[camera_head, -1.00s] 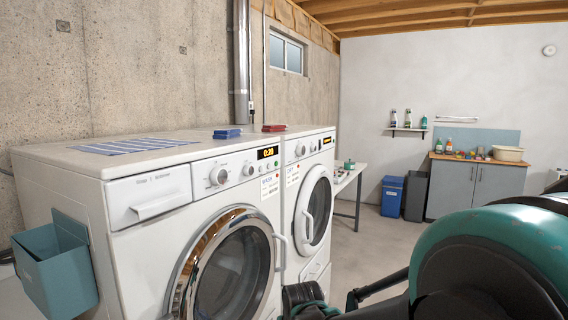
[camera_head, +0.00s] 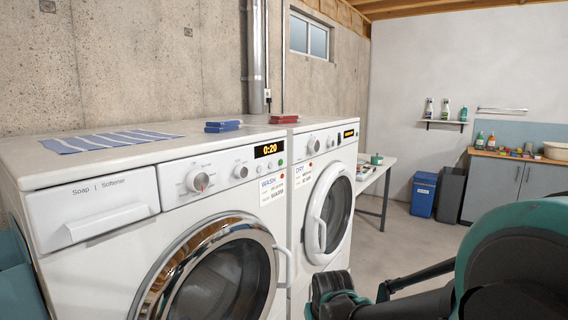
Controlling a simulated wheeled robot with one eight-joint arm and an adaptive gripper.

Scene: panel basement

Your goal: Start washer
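The white washer (camera_head: 95,278) stands at the left, its round chrome-rimmed door (camera_head: 214,273) shut. Its panel has a large dial (camera_head: 197,181), a smaller knob (camera_head: 240,171), a lit display (camera_head: 269,149) reading 0:20, and small red and green spots at the panel's right end. A label (camera_head: 272,188) under the display reads WASH. The soap drawer (camera_head: 92,209) is closed. My arm comes in from the lower right; the dark end of it (camera_head: 335,294) is low in front of the dryer, apart from the washer's panel. Its fingers cannot be made out.
The dryer (camera_head: 325,250), labelled DRY, stands right of the washer. A striped cloth (camera_head: 112,141) and blue box (camera_head: 221,126) lie on the washer; a red box (camera_head: 284,119) lies on the dryer. A blue-grey bin (camera_head: 14,285) hangs at the washer's left.

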